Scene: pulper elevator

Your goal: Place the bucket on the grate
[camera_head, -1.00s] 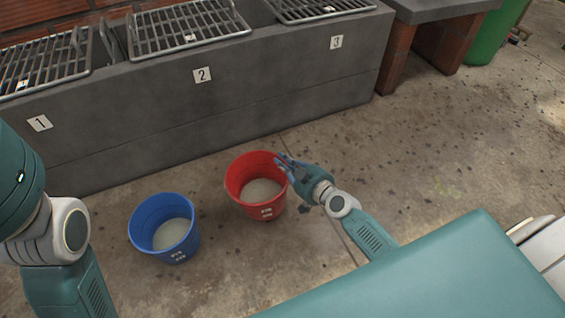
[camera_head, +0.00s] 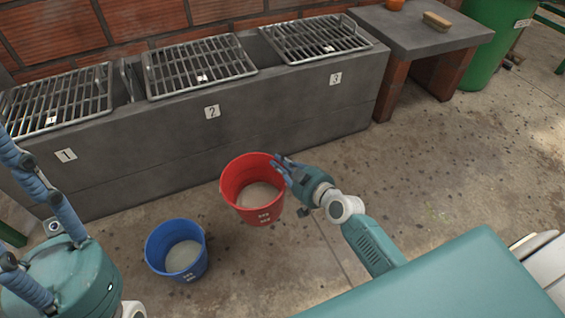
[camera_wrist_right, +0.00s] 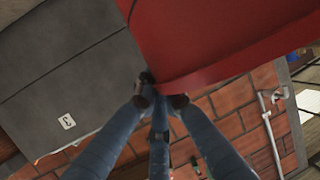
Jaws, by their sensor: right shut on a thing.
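The red bucket (camera_head: 261,212) holds pale grey contents and shows at the middle of the head view. My right gripper (camera_head: 281,170) is shut on its right rim. In the right wrist view the fingers (camera_wrist_right: 160,92) meet at the edge of the red bucket (camera_wrist_right: 215,35). I cannot tell whether the bucket is clear of the floor. A blue bucket (camera_head: 190,272) with similar contents stands on the floor, left and nearer. Three metal grates, the left one (camera_head: 58,98), middle one (camera_head: 198,66) and right one (camera_head: 312,38), lie on the grey block. My left gripper (camera_head: 35,190) is at the left edge, fingers spread, empty.
The grey block (camera_head: 150,150) carries labels 1, 2 and 3 below the grates. A grey table (camera_head: 430,38) with a brush (camera_head: 437,21) and an orange object (camera_head: 395,4) stands at back right. A green bin (camera_head: 495,45) is beside it. The right floor is clear.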

